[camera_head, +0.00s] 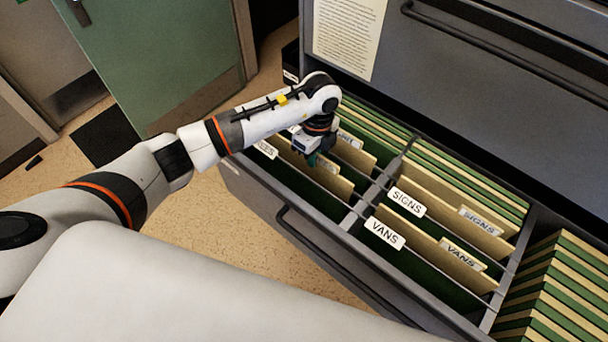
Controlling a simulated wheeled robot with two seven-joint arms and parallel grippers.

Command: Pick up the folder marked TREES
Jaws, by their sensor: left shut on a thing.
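A tan folder (328,182) stands in the front left compartment of the open drawer (352,218). Its small tab label (328,164) is too small to read. The white tag (265,149) at the front of that compartment is partly hidden by my arm; its visible letters look like the end of TREES. My left gripper (312,158) points down at this folder's top edge and is shut on it. The fingertips are small and partly hidden. The folder still sits low among the dividers. My right gripper is not in view.
Compartments tagged SIGNS (405,202) and VANS (385,233) lie to the right, with a metal divider (378,185) between. Green and tan folders (555,290) pack the right side. The cabinet front (480,90) rises behind. Open floor (235,225) lies left.

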